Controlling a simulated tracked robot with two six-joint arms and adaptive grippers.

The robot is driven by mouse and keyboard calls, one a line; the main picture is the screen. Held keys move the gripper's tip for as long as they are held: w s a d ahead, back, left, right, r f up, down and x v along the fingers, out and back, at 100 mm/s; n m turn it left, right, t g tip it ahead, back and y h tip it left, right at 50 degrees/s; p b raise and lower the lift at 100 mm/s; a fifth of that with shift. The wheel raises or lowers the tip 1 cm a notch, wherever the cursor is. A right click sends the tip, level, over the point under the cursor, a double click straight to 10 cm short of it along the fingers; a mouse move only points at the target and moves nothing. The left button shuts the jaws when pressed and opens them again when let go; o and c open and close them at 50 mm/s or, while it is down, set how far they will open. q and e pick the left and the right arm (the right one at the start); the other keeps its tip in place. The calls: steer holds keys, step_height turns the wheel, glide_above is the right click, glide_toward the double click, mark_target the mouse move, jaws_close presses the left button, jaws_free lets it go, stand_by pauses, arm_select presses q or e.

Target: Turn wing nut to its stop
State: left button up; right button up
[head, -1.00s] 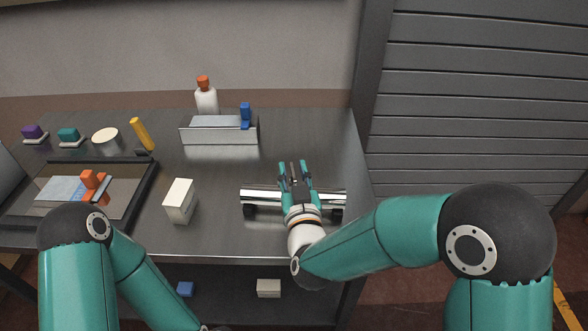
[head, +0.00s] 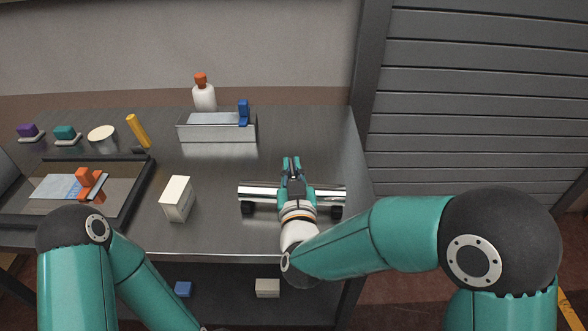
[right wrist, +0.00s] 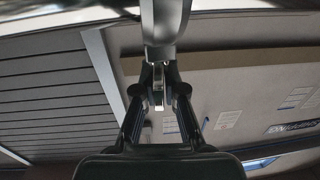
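The wing nut shows in the right wrist view as a small pale metal piece (right wrist: 158,78), under a grey metal part; its wings are mostly hidden. My right gripper (head: 291,162) is over the chrome bar fixture (head: 259,190) near the right of the bench, fingertips close together. In the right wrist view its fingers (right wrist: 158,92) converge on the small metal piece and appear to pinch it. My left arm's links are at the lower left; its gripper is out of view.
A white box (head: 176,199) stands left of the fixture. Behind are a metal holder with a blue part (head: 218,133) and a white bottle (head: 204,97). A dark tray (head: 140,190) with an orange-handled tool (head: 86,178) lies left. The bench right of the fixture is clear.

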steer(key=o, duration=0.4)
steer(key=shift+c, duration=0.2)
steer(key=s+d, duration=0.1)
steer(key=s, duration=1.1)
steer(key=shift+f, duration=0.1)
